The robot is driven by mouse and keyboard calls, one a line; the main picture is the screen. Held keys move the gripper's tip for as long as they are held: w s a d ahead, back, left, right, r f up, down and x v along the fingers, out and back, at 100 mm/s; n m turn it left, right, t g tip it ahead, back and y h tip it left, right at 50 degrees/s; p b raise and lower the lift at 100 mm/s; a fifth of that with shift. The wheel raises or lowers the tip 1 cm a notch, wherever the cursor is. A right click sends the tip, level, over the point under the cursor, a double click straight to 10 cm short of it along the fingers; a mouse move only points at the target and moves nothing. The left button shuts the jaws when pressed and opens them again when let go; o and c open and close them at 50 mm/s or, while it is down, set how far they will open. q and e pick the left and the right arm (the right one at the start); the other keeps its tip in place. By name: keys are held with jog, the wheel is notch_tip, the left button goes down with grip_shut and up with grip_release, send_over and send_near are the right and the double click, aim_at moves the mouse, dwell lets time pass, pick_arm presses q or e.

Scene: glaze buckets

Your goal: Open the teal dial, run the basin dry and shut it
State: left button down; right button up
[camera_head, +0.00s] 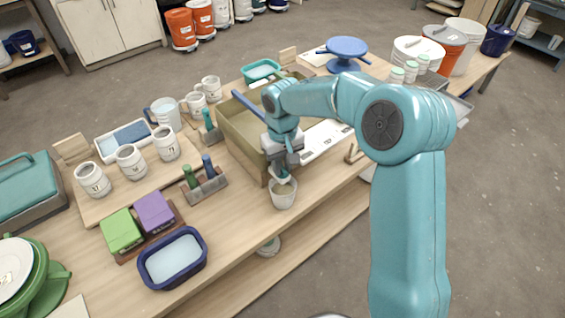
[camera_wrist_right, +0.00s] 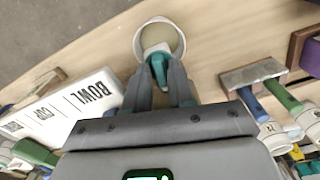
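The olive basin (camera_head: 238,150) stands on the bench, its near end partly behind my right arm. My right gripper (camera_head: 282,178) points down at that end, just above a small white bucket (camera_head: 284,199). In the right wrist view the teal dial (camera_wrist_right: 158,66) sits between the fingertips of my right gripper (camera_wrist_right: 160,76), which appear closed on its sides. The white bucket (camera_wrist_right: 160,38) is beyond it, with a pale inside. The spout and the liquid level in the basin are hidden. My left gripper is not in view.
A white board lettered BOWL and CUP (camera_wrist_right: 72,98) lies beside the basin. A holder with handled tools (camera_head: 206,186), a navy tub (camera_head: 172,258) and several numbered mugs (camera_head: 130,160) stand to the left. Another bucket (camera_head: 268,246) is on the lower shelf.

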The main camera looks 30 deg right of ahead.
grip_shut()
